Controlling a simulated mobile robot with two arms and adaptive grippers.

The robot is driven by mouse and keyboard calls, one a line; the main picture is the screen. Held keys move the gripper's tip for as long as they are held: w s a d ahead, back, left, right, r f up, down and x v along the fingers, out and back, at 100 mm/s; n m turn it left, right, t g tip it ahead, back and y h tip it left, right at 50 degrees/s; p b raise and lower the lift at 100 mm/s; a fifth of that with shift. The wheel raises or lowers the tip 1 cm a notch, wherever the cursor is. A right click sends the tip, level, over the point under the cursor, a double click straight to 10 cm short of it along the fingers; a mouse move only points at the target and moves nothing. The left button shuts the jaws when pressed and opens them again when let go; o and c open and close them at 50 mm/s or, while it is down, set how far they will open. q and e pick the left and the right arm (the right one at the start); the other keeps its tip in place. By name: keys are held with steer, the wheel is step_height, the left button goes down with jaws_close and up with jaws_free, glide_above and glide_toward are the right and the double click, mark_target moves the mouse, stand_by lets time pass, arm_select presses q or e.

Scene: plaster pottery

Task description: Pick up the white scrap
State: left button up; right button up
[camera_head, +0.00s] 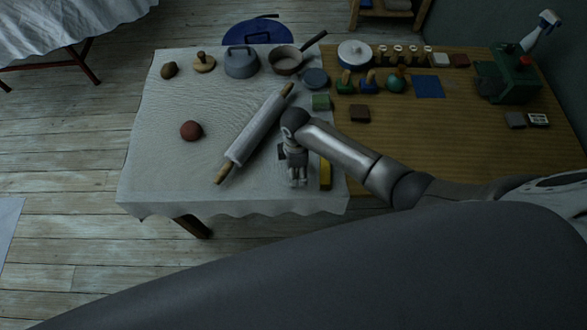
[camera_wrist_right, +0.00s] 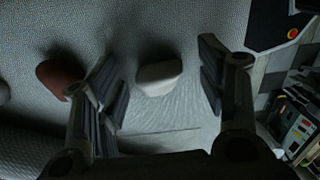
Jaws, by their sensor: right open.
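The white scrap (camera_wrist_right: 160,77) is a small pale lump with a rounded edge on the light cloth in the right wrist view. My right gripper (camera_wrist_right: 161,62) is open, with one finger on each side of the scrap and gaps on both sides. I cannot tell how far above the cloth the fingers are. In the head view, my right gripper (camera_head: 298,182) points down over the cloth near its front right, right of the rolling pin. I cannot make out the scrap there. My left gripper is not in view.
A rolling pin (camera_head: 256,132) lies slanted beside my right arm, with a reddish lump (camera_head: 191,130) to its left. A yellow block (camera_head: 325,176) lies close right of the gripper; a green block (camera_head: 320,102) is behind. The cloth's front left (camera_head: 160,185) is clear.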

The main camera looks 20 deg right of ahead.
steer(key=c, duration=1.1)
steer(key=shift+r, duration=0.1)
